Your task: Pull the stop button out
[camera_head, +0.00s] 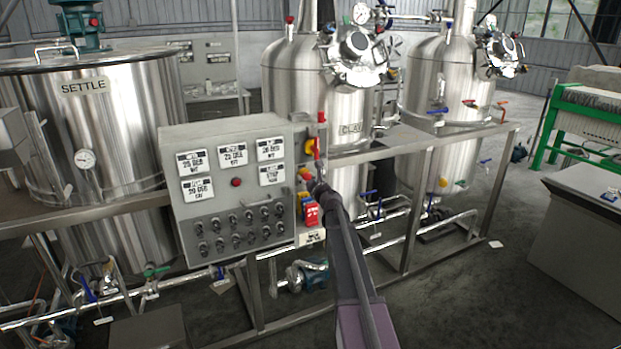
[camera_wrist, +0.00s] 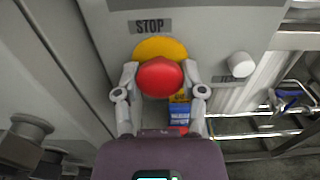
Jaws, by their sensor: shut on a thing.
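The stop button is a round red mushroom head (camera_wrist: 160,78) on a yellow collar, under a label reading STOP (camera_wrist: 150,26) in the wrist view. My gripper (camera_wrist: 160,84) has one finger on each side of the red head and is shut on it. In the head view my gripper (camera_head: 312,182) reaches the narrow right side of the grey control box (camera_head: 240,185). There the button is largely hidden by my gripper.
A red and blue box (camera_head: 308,212) sits just below my gripper. A white knob (camera_wrist: 240,65) is right of the button. Steel frame rails and pipes run to the right, before the tank marked CLAY (camera_head: 300,80). The SETTLE tank (camera_head: 90,120) stands left.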

